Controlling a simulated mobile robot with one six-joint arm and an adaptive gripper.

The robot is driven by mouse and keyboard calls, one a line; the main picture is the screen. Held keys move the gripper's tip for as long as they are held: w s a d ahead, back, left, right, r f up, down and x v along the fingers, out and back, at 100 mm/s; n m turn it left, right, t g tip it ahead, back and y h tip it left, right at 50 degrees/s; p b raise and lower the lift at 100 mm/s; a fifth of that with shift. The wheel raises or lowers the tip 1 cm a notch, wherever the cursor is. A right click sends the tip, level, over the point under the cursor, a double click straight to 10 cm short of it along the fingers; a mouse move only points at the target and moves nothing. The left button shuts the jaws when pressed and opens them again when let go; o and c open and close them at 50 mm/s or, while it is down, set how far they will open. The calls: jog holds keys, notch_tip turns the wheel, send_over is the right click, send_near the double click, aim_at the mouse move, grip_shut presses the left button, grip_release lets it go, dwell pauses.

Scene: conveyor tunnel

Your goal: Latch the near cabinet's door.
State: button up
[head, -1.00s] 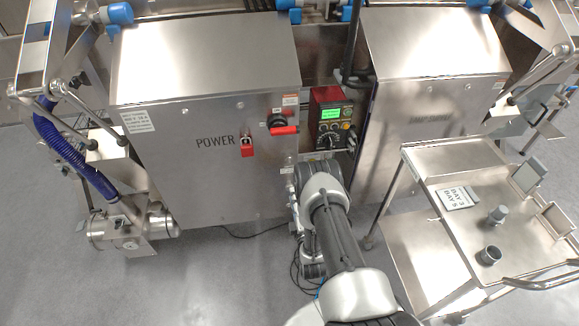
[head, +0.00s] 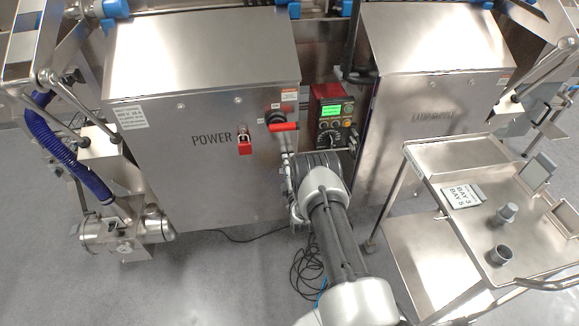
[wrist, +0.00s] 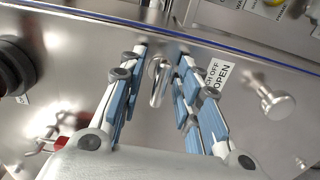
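The near cabinet (head: 170,165) is a steel box marked POWER in the head view. Its front carries a red-handled rotary switch (head: 280,122) and a red padlock (head: 243,145). In the wrist view, a small shiny metal latch handle (wrist: 158,88) stands out from the steel door (wrist: 60,65), near an edge lined with a blue strip. My gripper (wrist: 162,62) is open, its blue-padded fingers on either side of this handle. I cannot tell whether they touch it. In the head view my wrist hides the fingers and the latch.
A control box (head: 331,118) with a green screen sits right of the cabinet. A second cabinet (head: 430,130) and a steel cart (head: 470,235) stand at the right.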

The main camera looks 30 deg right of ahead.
grip_shut()
dwell(0.3)
jog(key=shift+m, duration=0.3)
jog(key=m, duration=0.3)
jog(key=shift+m, duration=0.3)
jog(key=m, duration=0.4)
jog(key=shift+m, duration=0.3)
jog(key=m, duration=0.9)
